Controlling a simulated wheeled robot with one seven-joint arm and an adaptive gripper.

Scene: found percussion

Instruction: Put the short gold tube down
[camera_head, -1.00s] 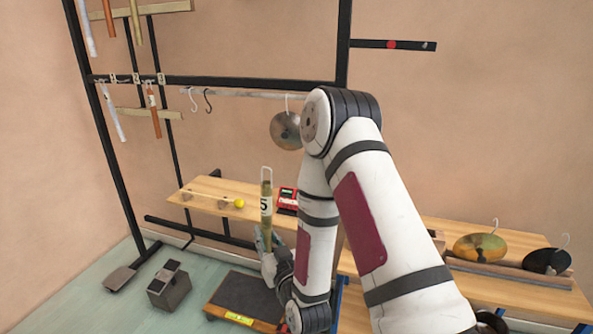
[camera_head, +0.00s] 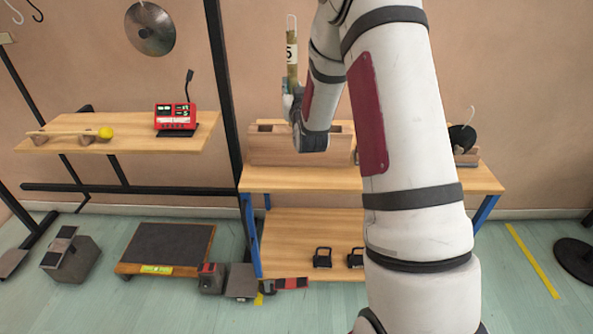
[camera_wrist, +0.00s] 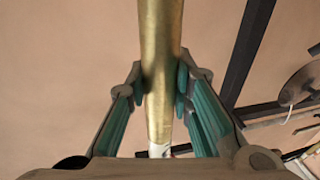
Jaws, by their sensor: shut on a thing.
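The short gold tube (camera_head: 292,66) stands upright in my gripper (camera_head: 291,97), with a white label reading 5 and a pale loop at its top. My gripper is shut on it and holds it up in the air, in front of the wall and above the workbench in the head view. In the wrist view the gold tube (camera_wrist: 160,65) runs up between the two green-padded fingers (camera_wrist: 162,85), which touch it on both sides. My arm covers much of the bench's right part.
The workbench (camera_head: 262,178) carries a wooden trough (camera_head: 275,148) and a black disc (camera_head: 462,138). A shelf at left bears a red device (camera_head: 175,116) and a yellow-ended mallet (camera_head: 104,133). A metal disc (camera_head: 150,28) hangs above. A dark-topped platform (camera_head: 165,245) stands on the floor.

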